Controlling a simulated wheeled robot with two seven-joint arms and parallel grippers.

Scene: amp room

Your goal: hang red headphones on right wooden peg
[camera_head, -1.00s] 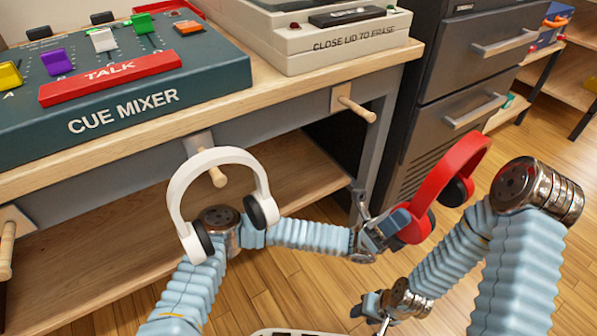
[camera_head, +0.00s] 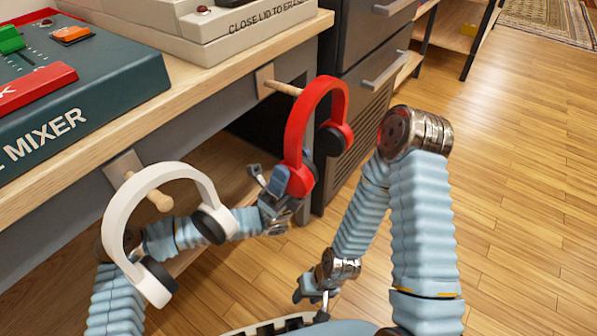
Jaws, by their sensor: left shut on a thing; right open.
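The red headphones (camera_head: 296,130) are upright, held at their lower left earcup by my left gripper (camera_head: 277,188), which is shut on them. Their band arches upward beside the right wooden peg (camera_head: 284,88). The peg points out from the desk's front, and its tip meets the left side of the band in the picture; I cannot tell whether it touches or passes through. My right gripper (camera_head: 314,290) is open and empty, low over the floor.
White headphones (camera_head: 182,170) are at the middle peg (camera_head: 155,197), which shows inside their arch, in front of my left arm. A dark drawer cabinet (camera_head: 360,55) stands right of the desk. Floor at right is clear.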

